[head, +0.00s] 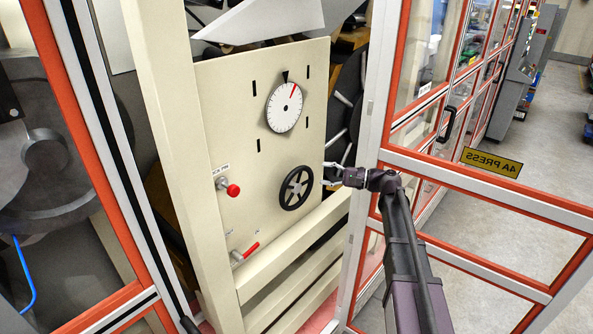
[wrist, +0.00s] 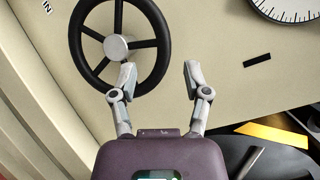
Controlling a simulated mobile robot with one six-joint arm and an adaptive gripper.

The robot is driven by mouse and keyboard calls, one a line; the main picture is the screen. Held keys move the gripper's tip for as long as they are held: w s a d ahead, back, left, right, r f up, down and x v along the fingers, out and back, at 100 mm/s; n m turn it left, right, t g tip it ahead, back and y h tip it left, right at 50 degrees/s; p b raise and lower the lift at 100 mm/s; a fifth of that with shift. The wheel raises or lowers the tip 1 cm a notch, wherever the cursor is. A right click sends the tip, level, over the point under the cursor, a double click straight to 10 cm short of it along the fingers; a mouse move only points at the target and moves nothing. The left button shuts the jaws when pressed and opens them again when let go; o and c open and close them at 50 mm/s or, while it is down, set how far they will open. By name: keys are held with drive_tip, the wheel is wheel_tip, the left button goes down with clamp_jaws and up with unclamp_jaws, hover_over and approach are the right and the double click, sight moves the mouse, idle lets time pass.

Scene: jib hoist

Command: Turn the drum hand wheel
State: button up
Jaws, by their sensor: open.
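The drum hand wheel (head: 296,188) is black with several spokes and a silver hub, mounted on a cream panel (head: 220,120). In the wrist view the wheel (wrist: 75,47) is at the upper left, with its hub (wrist: 116,47) showing. My gripper (head: 328,174) is just right of the wheel in the head view. In the wrist view my gripper (wrist: 160,78) is open, its fingers spread. The left finger overlaps the wheel's lower right part, and the right finger is outside the rim. Whether either finger touches the wheel I cannot tell.
A white dial (head: 285,107) with a red pointer is above the wheel. A red knob (head: 233,190) and a red-handled lever (head: 251,249) are on the panel's left. A red-framed door (head: 470,180) marked 4A PRESS stands at right, close to my arm. Cream rails (head: 300,250) run below.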

sight(302, 170)
drive_tip(key=shift+w+a, duration=0.25)
drive_tip(key=shift+a, duration=1.15)
drive_tip(key=shift+w+a, duration=0.3)
drive_tip(key=shift+a, duration=1.15)
drive_tip(key=shift+w+a, duration=0.25)
drive_tip(key=shift+a, duration=1.15)
drive_tip(key=shift+c, duration=0.2)
clamp_jaws()
drive_tip(key=shift+a, duration=0.25)
